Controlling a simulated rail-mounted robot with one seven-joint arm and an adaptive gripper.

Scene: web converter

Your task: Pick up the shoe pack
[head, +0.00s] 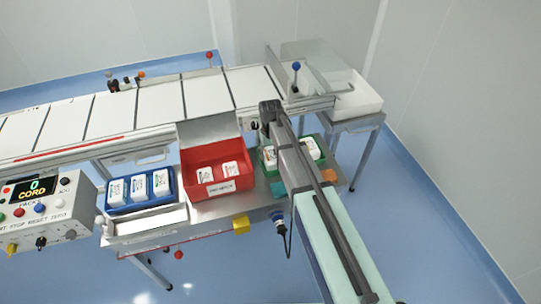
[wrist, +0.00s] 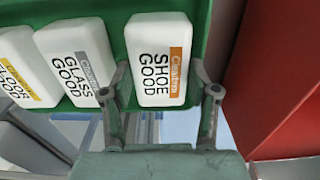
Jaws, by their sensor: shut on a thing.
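The shoe pack (wrist: 160,62), a white pack with black "SHOE GOOD" lettering and an orange strip, is in the green bin (wrist: 200,14) in the wrist view. My gripper (wrist: 161,78) has one finger on each side of it and is shut on it. The glass pack (wrist: 78,60) and the floor pack (wrist: 25,65) stand to its left in the same bin. In the head view my arm covers much of the green bin (head: 265,157); the gripper and the shoe pack cannot be made out there.
A red bin (head: 200,163) with white packs stands beside the green one; its red wall (wrist: 285,75) is close on the right in the wrist view. A blue bin (head: 150,203) is farther left. The conveyor (head: 160,98) runs behind, with a control panel (head: 45,212) at left.

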